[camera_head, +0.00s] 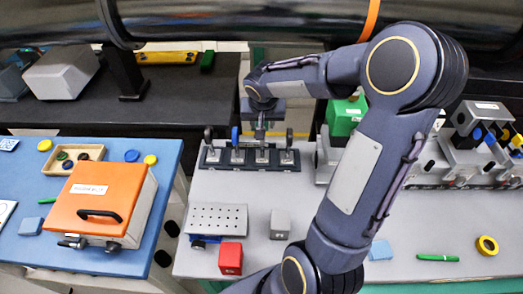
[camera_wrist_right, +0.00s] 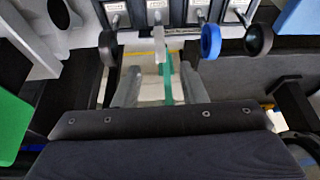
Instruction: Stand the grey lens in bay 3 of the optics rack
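The optics rack (camera_head: 250,167) stands on the grey table, a dark base with a row of labelled bays. It also shows upside down in the wrist view (camera_wrist_right: 157,17). A pale grey piece, which looks like the grey lens seen edge-on (camera_wrist_right: 160,50), is upright at the third bay from the left in the head view. My right gripper (camera_wrist_right: 160,80) is there, its two fingers apart with a gap on both sides of the lens. In the head view my right gripper (camera_head: 262,122) hides most of it. My left gripper is out of view.
A blue lens (camera_head: 235,136) and black lenses at the left (camera_head: 208,134) and right (camera_head: 289,137) ends stand in the other bays. A perforated plate (camera_head: 217,218), red cube (camera_head: 230,258) and grey block (camera_head: 280,224) are in front. A green box (camera_head: 345,115) stands right.

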